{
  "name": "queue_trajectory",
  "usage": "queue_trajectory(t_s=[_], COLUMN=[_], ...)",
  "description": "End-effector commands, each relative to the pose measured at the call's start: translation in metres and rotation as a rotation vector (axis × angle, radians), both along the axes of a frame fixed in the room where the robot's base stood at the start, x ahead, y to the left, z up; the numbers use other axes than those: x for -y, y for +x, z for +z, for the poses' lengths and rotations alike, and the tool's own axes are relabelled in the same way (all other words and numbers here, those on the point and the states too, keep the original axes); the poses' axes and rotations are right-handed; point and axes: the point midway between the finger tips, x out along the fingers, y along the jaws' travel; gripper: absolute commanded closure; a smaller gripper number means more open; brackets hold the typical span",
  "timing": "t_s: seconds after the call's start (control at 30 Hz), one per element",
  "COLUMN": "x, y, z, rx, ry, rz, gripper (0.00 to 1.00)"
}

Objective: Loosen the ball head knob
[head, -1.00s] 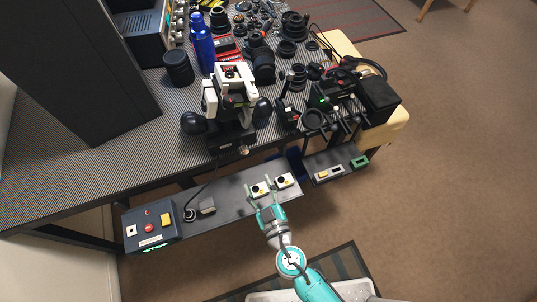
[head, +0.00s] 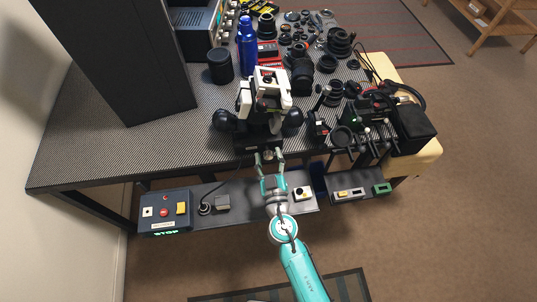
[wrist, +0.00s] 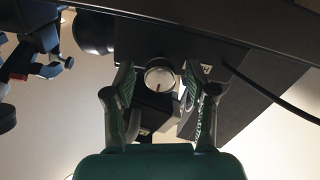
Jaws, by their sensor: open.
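My gripper (head: 269,162) is open at the front edge of the bench, in front of the dark base of the white microscope (head: 262,97). The knob sits on the front of a dark box. I see a gap between the knob and each finger. A small dark stand (head: 319,127) with an upright post is right of the microscope; I cannot tell whether it carries the ball head.
A blue bottle (head: 247,47) and a black lens (head: 220,66) stand behind the microscope. A black cable crosses the wrist view at right.

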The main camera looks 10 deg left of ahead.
Motion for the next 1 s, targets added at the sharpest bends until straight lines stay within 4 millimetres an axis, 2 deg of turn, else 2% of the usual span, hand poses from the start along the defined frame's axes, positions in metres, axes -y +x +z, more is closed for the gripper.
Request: queue_trajectory(t_s=[0.1, 0.4, 0.43, 0.6, 0.63, 0.67, 1.0], x=[-0.0017, -0.0021, -0.0021, -0.0021, -0.0021, -0.0021, -0.0023], y=[0.0065, 0.0082, 0.0082, 0.0081, 0.0081, 0.0081, 0.0081], z=[-0.0002, -0.0001, -0.0001, 0.0000, 0.0000, 0.0000, 0.0000], rx=[0.000, -0.001, -0.001, 0.000, 0.000, 0.000, 0.011], ry=[0.000, -0.001, -0.001, -0.001, -0.001, -0.001, -0.037], rz=[0.000, 0.000, 0.000, 0.000, 0.000, 0.000, 0.000], gripper=[0.44, 0.44, 0.47, 0.89, 0.97, 1.00, 1.00])
